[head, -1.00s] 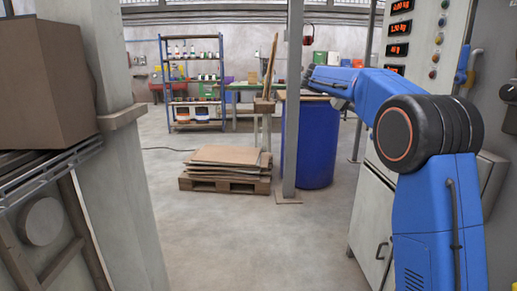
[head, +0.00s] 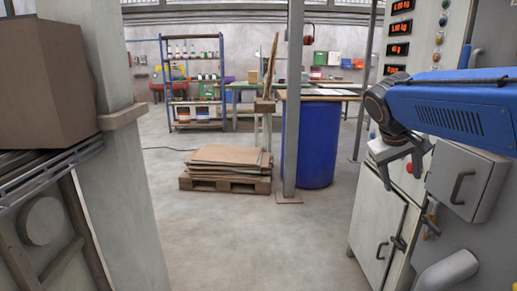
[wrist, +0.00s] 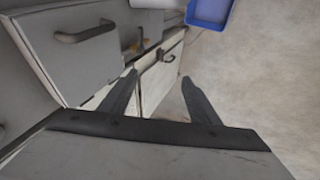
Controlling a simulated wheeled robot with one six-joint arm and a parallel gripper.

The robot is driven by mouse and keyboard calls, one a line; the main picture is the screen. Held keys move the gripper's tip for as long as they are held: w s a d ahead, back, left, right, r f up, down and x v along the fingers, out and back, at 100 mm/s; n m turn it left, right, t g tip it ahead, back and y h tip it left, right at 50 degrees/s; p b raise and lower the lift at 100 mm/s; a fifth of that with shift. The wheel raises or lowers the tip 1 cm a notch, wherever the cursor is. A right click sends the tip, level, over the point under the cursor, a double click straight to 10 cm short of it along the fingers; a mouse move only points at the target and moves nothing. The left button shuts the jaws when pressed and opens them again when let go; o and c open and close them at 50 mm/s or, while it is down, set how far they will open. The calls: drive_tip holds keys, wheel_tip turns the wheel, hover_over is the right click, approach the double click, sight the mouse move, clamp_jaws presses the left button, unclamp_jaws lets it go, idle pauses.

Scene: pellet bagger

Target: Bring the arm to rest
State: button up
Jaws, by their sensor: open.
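My blue arm (head: 455,108) reaches in from the right edge of the head view. My gripper (head: 402,180) hangs at its end, pointing down, in front of the grey control cabinet (head: 375,222). In the wrist view my gripper (wrist: 160,95) shows its two dark fingers spread apart with nothing between them. The cabinet's front and handles lie beyond the fingers. I cannot tell how far the fingertips are from the cabinet.
A grey box with a handle (head: 467,182) juts out at the right. A cardboard box (head: 45,85) sits on a conveyor at the left. A pallet with flat cardboard (head: 225,170) and a blue drum (head: 312,140) stand farther back. The middle floor is clear.

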drive_tip(key=s+a+f+y, duration=0.2)
drive_tip(key=s+a+f, duration=0.2)
drive_tip(key=s+f, duration=0.5)
drive_tip(key=s+a+f+t+y, duration=0.1)
drive_tip(key=s+a+f+y, duration=0.2)
drive_tip(key=s+f, duration=0.6)
drive_tip(key=s+a, duration=0.2)
drive_tip(key=s, duration=0.2)
drive_tip(key=shift+s, duration=0.15)
